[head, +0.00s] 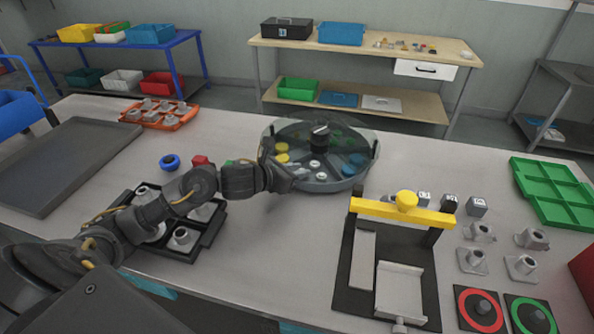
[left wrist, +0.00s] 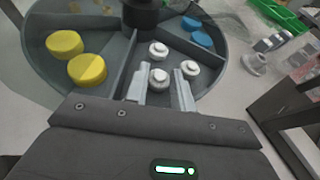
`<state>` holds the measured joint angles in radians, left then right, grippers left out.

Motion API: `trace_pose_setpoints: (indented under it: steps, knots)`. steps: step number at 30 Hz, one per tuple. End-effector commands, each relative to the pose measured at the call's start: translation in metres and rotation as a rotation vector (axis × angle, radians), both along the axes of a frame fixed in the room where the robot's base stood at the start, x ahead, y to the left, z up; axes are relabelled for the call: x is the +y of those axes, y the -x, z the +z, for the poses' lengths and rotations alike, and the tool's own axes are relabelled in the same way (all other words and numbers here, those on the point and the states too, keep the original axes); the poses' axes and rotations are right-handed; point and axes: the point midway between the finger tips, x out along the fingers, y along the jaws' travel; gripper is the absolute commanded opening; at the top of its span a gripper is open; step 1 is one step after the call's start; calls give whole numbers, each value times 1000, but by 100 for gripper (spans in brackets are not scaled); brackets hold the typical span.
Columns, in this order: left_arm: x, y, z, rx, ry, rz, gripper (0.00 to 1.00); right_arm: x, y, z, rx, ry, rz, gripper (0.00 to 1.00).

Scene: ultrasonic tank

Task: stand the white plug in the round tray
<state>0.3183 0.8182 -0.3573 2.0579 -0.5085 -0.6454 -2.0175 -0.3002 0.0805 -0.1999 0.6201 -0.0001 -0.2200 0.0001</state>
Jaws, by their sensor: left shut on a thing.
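The round tray (head: 335,187) is a dark, divided wheel with a central post, standing on the table right of my left arm. My left gripper (head: 304,176) reaches over its near left side. In the left wrist view the gripper (left wrist: 160,88) is shut on a white plug (left wrist: 159,78), which shows upright between the two fingertips. Two other white plugs, one behind (left wrist: 158,50) and one to the right (left wrist: 190,69), stand in the same compartment of the tray (left wrist: 100,20). Whether the held plug touches the tray floor I cannot tell. My right gripper is not in view.
Yellow discs (left wrist: 87,69) and blue discs (left wrist: 198,32) lie in neighbouring compartments. A black fixture with a yellow bar (head: 405,212) stands to the right of the tray. A dark tray of grey parts (head: 200,240) lies under my left arm. A green tray (head: 555,190) is at the far right.

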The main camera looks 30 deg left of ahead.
Motion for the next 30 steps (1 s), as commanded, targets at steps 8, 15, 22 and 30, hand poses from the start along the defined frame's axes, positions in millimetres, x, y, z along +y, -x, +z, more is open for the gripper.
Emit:
trace_pose_setpoints:
  steps: [8, 15, 22, 30]
  knots:
    - [0, 0, -1, 0, 0, -1, 4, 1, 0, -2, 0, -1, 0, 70]
    - [0, 0, -1, 0, 0, -1, 4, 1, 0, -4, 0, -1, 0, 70]
    - [-1, 0, -2, 0, 0, -1, 4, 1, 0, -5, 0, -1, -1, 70]
    - [-1, 0, -2, 0, 1, -2, 4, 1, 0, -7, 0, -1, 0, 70]
